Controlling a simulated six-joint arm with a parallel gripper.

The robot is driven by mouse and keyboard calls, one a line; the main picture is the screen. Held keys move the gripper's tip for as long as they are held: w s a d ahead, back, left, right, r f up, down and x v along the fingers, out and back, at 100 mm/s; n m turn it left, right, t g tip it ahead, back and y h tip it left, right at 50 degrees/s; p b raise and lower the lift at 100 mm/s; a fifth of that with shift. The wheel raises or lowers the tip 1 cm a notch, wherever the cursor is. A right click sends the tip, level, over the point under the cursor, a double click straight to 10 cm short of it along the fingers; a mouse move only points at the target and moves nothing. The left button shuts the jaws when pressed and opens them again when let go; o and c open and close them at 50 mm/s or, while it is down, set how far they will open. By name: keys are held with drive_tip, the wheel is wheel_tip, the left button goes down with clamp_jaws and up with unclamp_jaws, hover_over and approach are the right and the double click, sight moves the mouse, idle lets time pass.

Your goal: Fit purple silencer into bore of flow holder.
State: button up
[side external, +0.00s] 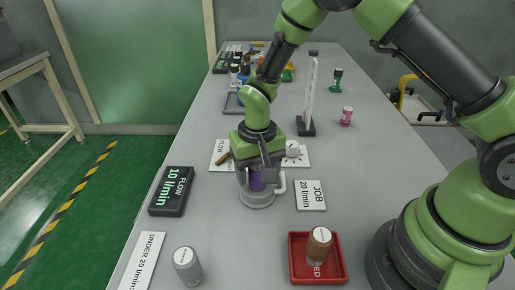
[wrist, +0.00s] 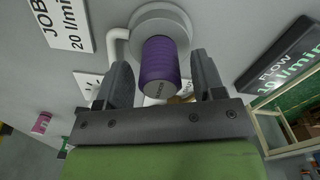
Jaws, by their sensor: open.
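The purple silencer (side external: 257,183) stands upright at the grey round flow holder (side external: 257,199), which has a pale side pipe. In the wrist view the purple silencer (wrist: 161,62) meets the flow holder (wrist: 160,18) at its far end; how deep it sits in the bore is hidden. My gripper (side external: 259,172) is above the holder. In the wrist view my gripper (wrist: 162,72) is open, with one finger on each side of the silencer and visible gaps between.
A FLOW 10 l/min display (side external: 171,191) stands left of the holder, a JOB 20 l/min card (side external: 310,196) right. In front are a grey silencer (side external: 187,266) and a red tray (side external: 297,272) holding a brown one (side external: 319,243). A pink cylinder (side external: 346,116) stands behind.

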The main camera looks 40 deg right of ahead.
sight(259, 167)
wheel_tip(259, 167, up, 10)
drive_tip(key=shift+r, duration=0.1)
drive_tip(key=s+d+r+t+y, duration=0.1)
drive_tip(key=s+d+r+t, duration=0.1)
drive_tip(key=s+r, duration=0.35)
drive_tip(key=s+d+r+t, duration=0.1)
drive_tip(key=s+r+t, duration=0.15)
drive_tip(key=r, duration=0.55)
drive_tip(key=s+d+r+t+y, duration=0.1)
drive_tip(key=s+r+t, duration=0.1)
drive_tip(key=s, duration=0.8)
drive_tip(key=shift+d+r+n+t, duration=0.2)
drive_tip(key=shift+n+t, duration=0.1)
drive_tip(key=shift+t, duration=0.05)
